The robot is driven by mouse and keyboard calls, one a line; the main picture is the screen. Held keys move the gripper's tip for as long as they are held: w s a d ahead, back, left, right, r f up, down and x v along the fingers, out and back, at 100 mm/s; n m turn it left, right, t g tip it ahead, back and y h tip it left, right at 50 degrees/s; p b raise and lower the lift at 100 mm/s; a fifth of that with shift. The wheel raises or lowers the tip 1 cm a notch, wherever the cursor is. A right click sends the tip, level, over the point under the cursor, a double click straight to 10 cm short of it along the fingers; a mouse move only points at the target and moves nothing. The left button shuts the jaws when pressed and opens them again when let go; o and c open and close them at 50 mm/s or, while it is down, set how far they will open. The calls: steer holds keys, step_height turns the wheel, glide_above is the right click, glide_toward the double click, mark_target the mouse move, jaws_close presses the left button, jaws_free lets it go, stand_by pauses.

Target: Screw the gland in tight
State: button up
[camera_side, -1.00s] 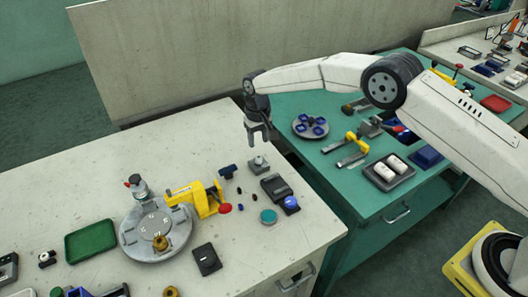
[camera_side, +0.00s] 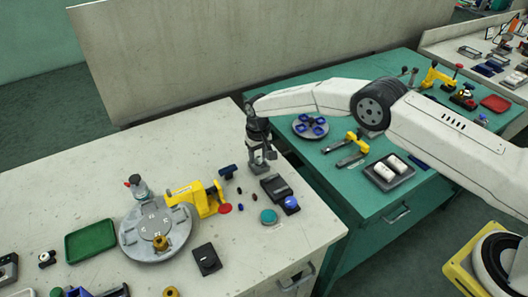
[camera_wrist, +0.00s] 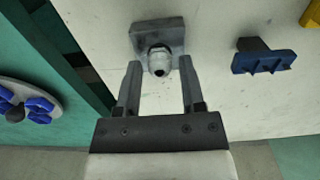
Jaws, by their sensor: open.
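The gland (camera_wrist: 160,62) is a pale, ribbed fitting that sits in a grey block (camera_wrist: 157,32) on the white bench. In the side view the block (camera_side: 259,167) is partly hidden by my gripper. My gripper (camera_wrist: 157,68) is open, with one finger on each side of the gland. A gap shows between each finger and the gland in the wrist view. In the side view my gripper (camera_side: 262,158) points down at the block. I cannot tell how deep the gland sits in the block.
A blue part (camera_wrist: 264,58) lies right of the block in the wrist view. In the side view a black box (camera_side: 276,187), a teal disc (camera_side: 268,216) and a yellow clamp (camera_side: 203,198) with a red knob stand nearby. A green bench (camera_side: 360,205) adjoins at the right.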

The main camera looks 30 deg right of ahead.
stand_by(0.6)
jaws_close()
